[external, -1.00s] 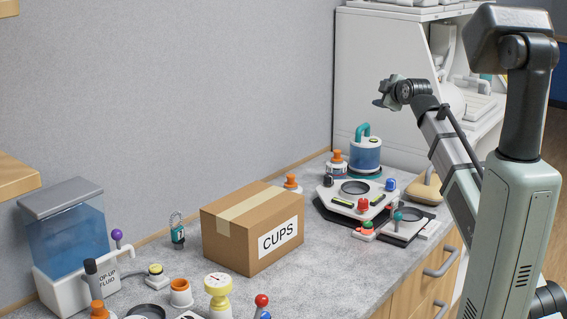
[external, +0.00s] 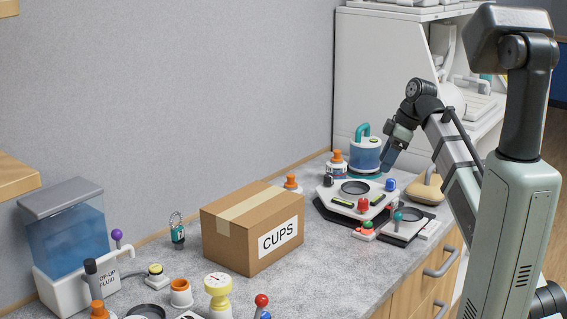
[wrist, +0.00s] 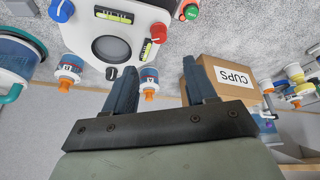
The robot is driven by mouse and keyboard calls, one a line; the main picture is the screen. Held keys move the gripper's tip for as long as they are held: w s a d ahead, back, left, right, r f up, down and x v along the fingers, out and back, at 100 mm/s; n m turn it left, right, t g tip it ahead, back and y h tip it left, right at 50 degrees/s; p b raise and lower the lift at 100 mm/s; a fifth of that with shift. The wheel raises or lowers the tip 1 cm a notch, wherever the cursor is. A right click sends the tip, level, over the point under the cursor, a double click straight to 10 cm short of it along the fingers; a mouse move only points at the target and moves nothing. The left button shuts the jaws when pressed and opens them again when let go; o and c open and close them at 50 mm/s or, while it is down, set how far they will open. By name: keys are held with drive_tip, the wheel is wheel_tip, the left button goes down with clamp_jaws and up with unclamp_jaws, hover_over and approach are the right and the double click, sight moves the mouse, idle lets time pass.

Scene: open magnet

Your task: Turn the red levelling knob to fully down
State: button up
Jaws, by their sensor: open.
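The red levelling knob (external: 363,205) sits on the front corner of a white levelling base with a dark underside (external: 340,203). The base also carries a blue knob (external: 390,184), a black knob (external: 327,181), two yellow-green level vials and a round dark-rimmed window. In the wrist view the red knob (wrist: 157,33) is ahead of the fingers, toward the top. My gripper (external: 387,166) is above the base's back right side, pointing down and apart from the red knob. In the wrist view its fingers (wrist: 160,75) are spread and empty. The red knob's setting cannot be read.
A blue canister with a teal handle (external: 365,153) stands behind the base. A small red-and-green button unit (external: 367,226) and a dark plate with a ring (external: 408,222) are in front. A CUPS box (external: 240,236) stands to the left, with bare counter between.

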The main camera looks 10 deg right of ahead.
sight(364, 200)
drive_tip(key=x, duration=1.3)
drive_tip(key=shift+a+f, duration=0.1)
drive_tip(key=shift+f, duration=0.15)
clamp_jaws()
